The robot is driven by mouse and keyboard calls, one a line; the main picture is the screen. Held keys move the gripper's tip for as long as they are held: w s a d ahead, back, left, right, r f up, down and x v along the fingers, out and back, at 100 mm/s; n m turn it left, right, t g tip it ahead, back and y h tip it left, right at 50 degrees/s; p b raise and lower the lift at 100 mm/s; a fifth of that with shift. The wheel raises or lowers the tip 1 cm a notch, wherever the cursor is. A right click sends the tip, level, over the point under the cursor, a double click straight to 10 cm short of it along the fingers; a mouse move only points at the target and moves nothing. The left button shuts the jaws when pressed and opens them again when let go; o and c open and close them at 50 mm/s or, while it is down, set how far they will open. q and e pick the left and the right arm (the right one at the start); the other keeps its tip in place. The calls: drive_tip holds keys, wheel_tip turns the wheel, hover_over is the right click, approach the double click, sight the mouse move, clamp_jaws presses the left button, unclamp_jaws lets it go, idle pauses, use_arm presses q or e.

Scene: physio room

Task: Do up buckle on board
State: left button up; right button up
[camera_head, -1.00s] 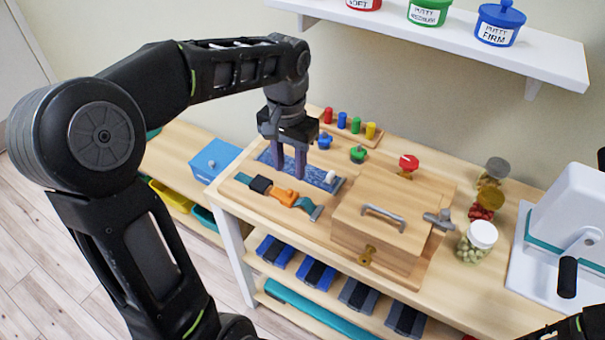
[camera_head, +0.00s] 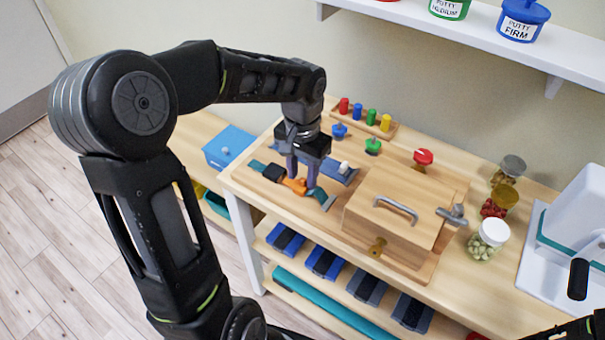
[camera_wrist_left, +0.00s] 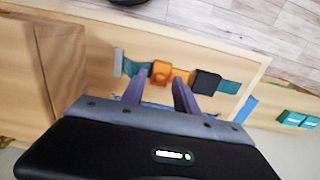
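The buckle on the wooden board (camera_head: 244,182) has an orange part (camera_head: 297,185) and a black part (camera_head: 272,173), each on a teal strap. In the left wrist view the orange part (camera_wrist_left: 162,72) has prongs pointing at the black part (camera_wrist_left: 207,82), with a small gap that I cannot judge exactly. My left gripper (camera_head: 301,184) is just above the buckle, pointing down. In the left wrist view its two fingers (camera_wrist_left: 159,82) are apart, one on each side of the orange block; I cannot tell whether they touch it.
A wooden box with a grey handle (camera_head: 396,209) stands right of the buckle. Behind are coloured pegs (camera_head: 371,116) and knobs (camera_head: 373,146). Jars (camera_head: 488,240) and a white device (camera_head: 578,215) stand at the right. A shelf (camera_head: 470,30) hangs above.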

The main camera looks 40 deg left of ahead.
use_arm(q)
drive_tip(key=shift+f, duration=0.35)
clamp_jaws()
idle(1.2)
